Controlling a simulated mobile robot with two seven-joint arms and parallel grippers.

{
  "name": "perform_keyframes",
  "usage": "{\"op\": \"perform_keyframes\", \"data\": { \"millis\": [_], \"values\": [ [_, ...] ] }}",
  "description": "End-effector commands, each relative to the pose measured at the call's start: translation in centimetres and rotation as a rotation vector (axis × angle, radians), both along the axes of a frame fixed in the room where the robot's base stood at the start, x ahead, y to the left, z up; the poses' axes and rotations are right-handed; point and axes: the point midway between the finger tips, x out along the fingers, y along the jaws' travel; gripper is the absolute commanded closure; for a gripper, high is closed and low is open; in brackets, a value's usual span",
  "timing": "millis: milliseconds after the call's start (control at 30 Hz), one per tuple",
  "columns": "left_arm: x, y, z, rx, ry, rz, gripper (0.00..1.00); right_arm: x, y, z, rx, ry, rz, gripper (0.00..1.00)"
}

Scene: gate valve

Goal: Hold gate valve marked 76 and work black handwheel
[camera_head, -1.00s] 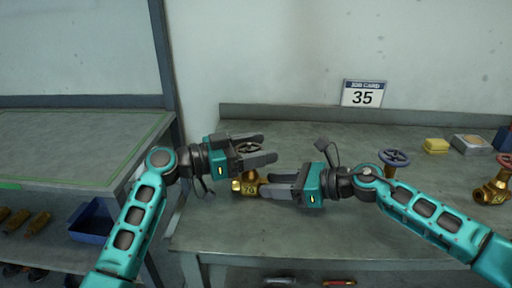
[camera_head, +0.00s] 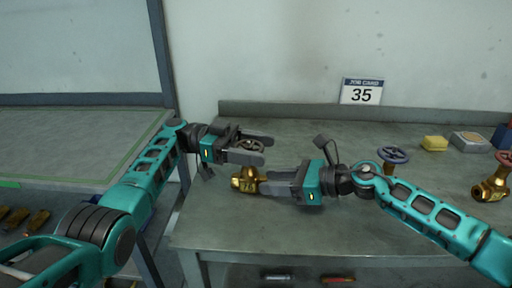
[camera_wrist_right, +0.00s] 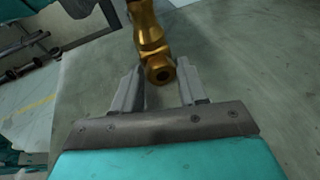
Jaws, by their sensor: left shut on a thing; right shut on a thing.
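The brass gate valve (camera_head: 244,180) is at the left part of the bench, with its black handwheel (camera_head: 250,145) on top. The mark on its body is too small to read now. My left gripper (camera_head: 264,149) is shut on the handwheel, one finger on either side of the rim. My right gripper (camera_head: 265,182) is shut on the right end of the valve body. In the right wrist view, the valve's brass end (camera_wrist_right: 160,72) lies between the fingertips. The fingers hide part of the valve in the head view.
A second brass valve (camera_head: 491,188) stands at the far right, and a blue-purple handwheel (camera_head: 393,155) rises behind my right arm. A yellow block (camera_head: 435,143) and a grey box (camera_head: 471,142) sit at the back right.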

Motion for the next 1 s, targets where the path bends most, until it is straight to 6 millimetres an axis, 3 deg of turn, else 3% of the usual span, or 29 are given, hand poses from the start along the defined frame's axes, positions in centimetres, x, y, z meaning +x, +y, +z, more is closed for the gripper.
{"op": "perform_keyframes", "data": {
  "millis": [867, 900, 1000],
  "values": [
    [-0.56, -0.15, -0.25, -0.001, 0.008, -0.093, 0.62, 0.04, 0.14, 0.2, 0.005, -0.002, -0.001, 0.75],
    [-0.57, -0.16, -0.25, -0.001, 0.009, -0.093, 0.29, 0.06, 0.13, 0.19, 0.005, -0.002, -0.001, 0.75],
    [-0.53, -0.14, -0.21, -0.001, 0.008, -0.091, 0.19, 0.06, 0.1, 0.19, 0.005, -0.002, -0.001, 0.75]
  ]
}}
